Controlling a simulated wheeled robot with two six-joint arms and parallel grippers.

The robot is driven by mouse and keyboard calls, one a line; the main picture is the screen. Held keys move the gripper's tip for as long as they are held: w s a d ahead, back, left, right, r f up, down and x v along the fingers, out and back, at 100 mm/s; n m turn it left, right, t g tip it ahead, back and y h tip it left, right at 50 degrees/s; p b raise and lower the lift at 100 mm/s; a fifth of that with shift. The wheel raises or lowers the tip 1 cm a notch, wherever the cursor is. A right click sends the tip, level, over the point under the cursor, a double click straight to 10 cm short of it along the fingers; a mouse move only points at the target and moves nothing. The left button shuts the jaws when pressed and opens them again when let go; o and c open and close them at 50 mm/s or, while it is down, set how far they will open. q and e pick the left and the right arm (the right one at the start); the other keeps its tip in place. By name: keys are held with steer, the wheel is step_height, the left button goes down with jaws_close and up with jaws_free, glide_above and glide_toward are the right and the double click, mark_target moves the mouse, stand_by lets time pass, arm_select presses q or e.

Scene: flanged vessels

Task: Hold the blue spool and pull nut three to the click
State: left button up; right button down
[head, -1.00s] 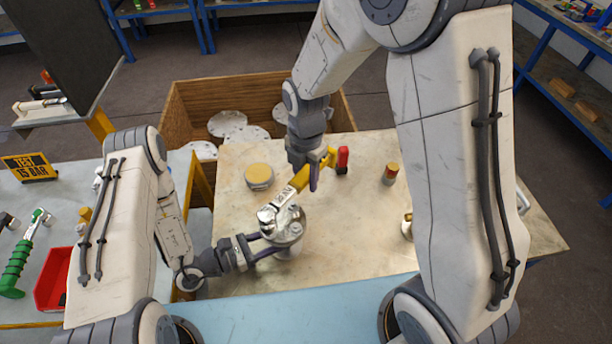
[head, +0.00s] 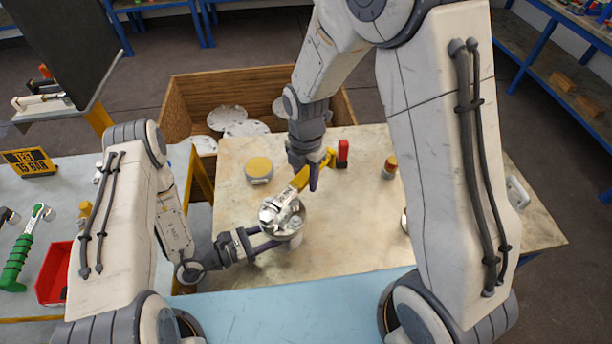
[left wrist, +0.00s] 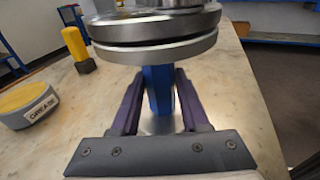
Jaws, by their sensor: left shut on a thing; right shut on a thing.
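The blue spool (left wrist: 158,88) stands upright under steel flanges (left wrist: 160,35) in the left wrist view. My left gripper (left wrist: 155,92) has its purple fingers shut around its blue neck. In the head view my left gripper (head: 268,243) reaches the flanged vessel (head: 288,226) from the left. My right gripper (head: 317,172) is shut on the yellow handle of a wrench (head: 299,180). The wrench slants down to the left, and its silver head (head: 272,213) lies over the flange top. The nuts are too small to tell apart, and I cannot tell which one the head sits on.
A grease tin (head: 259,170) stands behind the vessel. A red upright piece (head: 343,152) and a small red-and-yellow container (head: 390,168) stand further right. A wooden crate (head: 185,105) with white discs is behind the table (head: 350,235). A red bin (head: 54,272) is at left.

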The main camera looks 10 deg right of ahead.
arm_select(q)
jaws_close()
arm_select(e)
steer(key=shift+s+d+r+m, duration=0.4)
steer(key=shift+s+d+m, duration=0.15)
steer(key=shift+m, duration=0.25)
steer(key=shift+r, duration=2.15)
arm_select(q)
steer(key=o, duration=1.3)
jaws_free()
steer(key=shift+c, duration=0.2)
steer(key=shift+a, duration=0.1)
